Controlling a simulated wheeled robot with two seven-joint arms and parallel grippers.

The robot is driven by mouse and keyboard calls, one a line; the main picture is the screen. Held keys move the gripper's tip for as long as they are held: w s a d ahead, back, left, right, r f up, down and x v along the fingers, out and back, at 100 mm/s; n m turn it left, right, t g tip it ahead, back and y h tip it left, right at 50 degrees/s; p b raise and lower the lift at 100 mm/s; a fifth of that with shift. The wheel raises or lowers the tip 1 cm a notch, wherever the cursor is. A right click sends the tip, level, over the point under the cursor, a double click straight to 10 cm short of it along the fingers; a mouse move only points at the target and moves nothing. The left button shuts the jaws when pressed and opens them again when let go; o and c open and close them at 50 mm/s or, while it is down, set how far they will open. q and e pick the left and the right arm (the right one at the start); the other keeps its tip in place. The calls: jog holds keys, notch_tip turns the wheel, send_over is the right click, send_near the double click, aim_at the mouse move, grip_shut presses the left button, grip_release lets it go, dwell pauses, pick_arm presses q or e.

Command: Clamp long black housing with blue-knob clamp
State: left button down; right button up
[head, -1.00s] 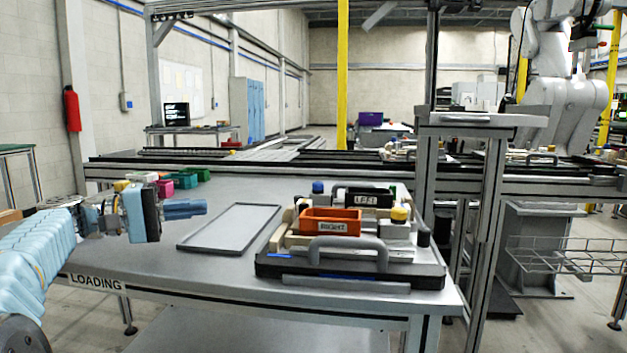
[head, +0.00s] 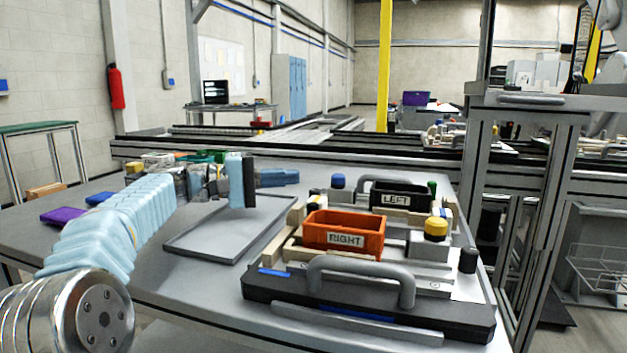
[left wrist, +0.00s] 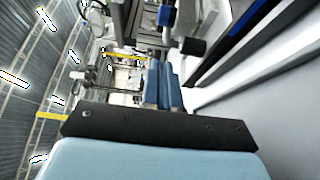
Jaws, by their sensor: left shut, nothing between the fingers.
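The black housing (head: 400,196), labelled LEFT, sits in the back of the pallet fixture. The blue-knob clamp (head: 338,181) stands at the fixture's back left corner, left of the black housing. My left gripper (head: 290,177) is shut and empty, its blue fingers pointing right, left of the blue knob and apart from it. The shut fingers also show in the left wrist view (left wrist: 163,85), where a blue knob (left wrist: 165,15) appears near the top. My right gripper is not in view.
An orange housing (head: 343,231) labelled RIGHT sits in front of the black one. A yellow knob (head: 436,227) and a green knob (head: 432,187) stand at the right. A grey handle (head: 362,268) crosses the fixture's front. An empty grey tray (head: 215,247) lies left.

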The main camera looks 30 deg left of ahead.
aim_at(329, 187)
pick_arm(q)
jog(key=d, duration=0.2)
jog(key=w+d, duration=0.1)
jog(key=d, duration=0.1)
jog(key=shift+w, duration=0.15)
jog(key=shift+d, duration=0.75)
jog(key=shift+d+f+b, duration=0.1)
jog(key=shift+d+b, duration=0.25)
jog(key=shift+d, duration=0.05)
jog(key=shift+w+d+b, duration=0.2)
jog(key=shift+d, duration=0.35)
jog(key=shift+w+d+b, duration=0.15)
jog(key=shift+d, duration=0.4)
jog(key=shift+a, duration=0.1)
